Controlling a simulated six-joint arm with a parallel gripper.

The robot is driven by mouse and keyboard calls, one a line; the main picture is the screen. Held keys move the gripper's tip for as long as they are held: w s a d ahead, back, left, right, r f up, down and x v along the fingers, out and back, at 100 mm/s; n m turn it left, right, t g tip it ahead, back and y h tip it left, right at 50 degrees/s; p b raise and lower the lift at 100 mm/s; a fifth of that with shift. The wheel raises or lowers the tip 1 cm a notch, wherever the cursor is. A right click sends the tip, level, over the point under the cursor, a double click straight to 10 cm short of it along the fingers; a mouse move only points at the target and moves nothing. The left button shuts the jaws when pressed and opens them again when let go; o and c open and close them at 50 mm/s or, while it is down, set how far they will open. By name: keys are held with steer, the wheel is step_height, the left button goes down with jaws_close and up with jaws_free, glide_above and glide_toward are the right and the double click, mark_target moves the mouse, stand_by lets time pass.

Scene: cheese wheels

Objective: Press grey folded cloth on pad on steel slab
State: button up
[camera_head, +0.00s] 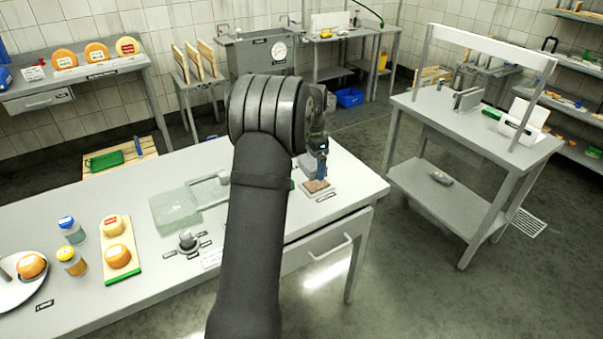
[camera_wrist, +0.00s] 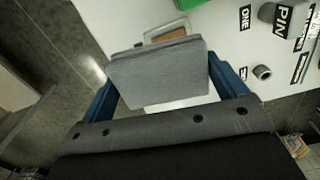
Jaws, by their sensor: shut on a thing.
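My gripper (camera_wrist: 163,82) is shut on a grey folded cloth (camera_wrist: 160,72), which sits between its two blue fingers in the wrist view. Just beyond the cloth, a brown pad (camera_wrist: 166,36) shows partly, with a pale grey edge around it; the cloth hides the rest. In the head view my gripper (camera_head: 319,166) is at the right end of the long table, close above the brown pad (camera_head: 316,187). The pad lies on a small slab that barely shows there. I cannot tell whether the cloth touches the pad.
On the long table (camera_head: 130,200), a translucent block (camera_head: 175,208), a small dark knob-like object (camera_head: 187,241), two jars and a green-edged board (camera_head: 122,262) with cheeses lie to the left. A separate steel table (camera_head: 480,130) stands to the right, across open floor.

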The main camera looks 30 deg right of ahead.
mark_target(316, 184)
steer(key=d, duration=0.1)
steer(key=w+d, duration=0.1)
steer(key=d, duration=0.1)
steer(key=shift+w+f, duration=0.3)
steer(key=shift+f, duration=3.1)
steer(key=shift+f, duration=0.6)
steer(key=shift+r, duration=3.55)
